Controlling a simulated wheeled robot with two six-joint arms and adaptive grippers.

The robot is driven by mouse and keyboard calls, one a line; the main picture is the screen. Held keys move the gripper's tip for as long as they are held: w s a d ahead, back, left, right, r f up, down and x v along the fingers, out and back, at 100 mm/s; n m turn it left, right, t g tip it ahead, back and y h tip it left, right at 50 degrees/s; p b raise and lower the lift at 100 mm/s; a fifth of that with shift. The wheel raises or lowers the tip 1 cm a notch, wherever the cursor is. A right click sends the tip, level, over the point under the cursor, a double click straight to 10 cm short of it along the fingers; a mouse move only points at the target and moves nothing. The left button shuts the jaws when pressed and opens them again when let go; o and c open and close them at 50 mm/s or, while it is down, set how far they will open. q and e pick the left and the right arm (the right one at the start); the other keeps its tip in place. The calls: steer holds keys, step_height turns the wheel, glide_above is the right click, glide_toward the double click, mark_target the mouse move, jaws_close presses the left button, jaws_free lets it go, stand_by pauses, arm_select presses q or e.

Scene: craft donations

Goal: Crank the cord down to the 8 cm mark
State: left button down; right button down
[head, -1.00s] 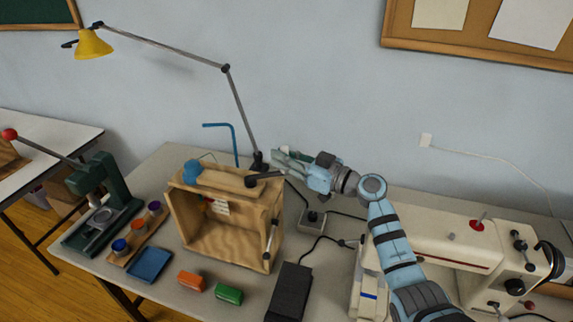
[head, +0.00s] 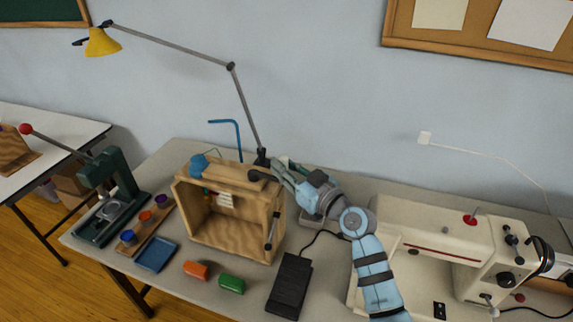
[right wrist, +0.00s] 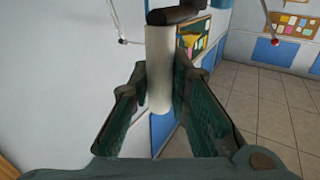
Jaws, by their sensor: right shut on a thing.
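A wooden open-fronted box (head: 232,240) stands on the table, with a small white card (head: 224,201) and a bit of red inside. The card's marks and the cord are too small to read. A dark crank (head: 258,175) sticks out at the box's top right. My right gripper (head: 278,170) is at this crank. In the right wrist view, a cream cylindrical crank handle (right wrist: 159,70) hangs from a dark arm (right wrist: 178,14) between the fingers, and the gripper is shut on it. My left gripper is not in view.
A blue ball (head: 199,162) sits on the box. A lamp (head: 104,42) stands behind it, a sewing machine (head: 440,235) to the right. In front lie an orange block (head: 196,270), a green block (head: 231,284), a blue tray (head: 156,255) and a black pedal (head: 289,285).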

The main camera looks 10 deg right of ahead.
steer(key=shift+f, duration=0.1)
stand_by(0.3)
steer(key=c, duration=1.8)
jaws_free()
steer(key=shift+c, duration=0.2)
steer(key=o, duration=0.4)
steer(key=shift+a, duration=0.25)
steer(key=shift+c, duration=0.2)
steer(key=shift+s+d, duration=0.1)
steer(key=shift+d, duration=0.05)
steer(key=v, duration=1.2)
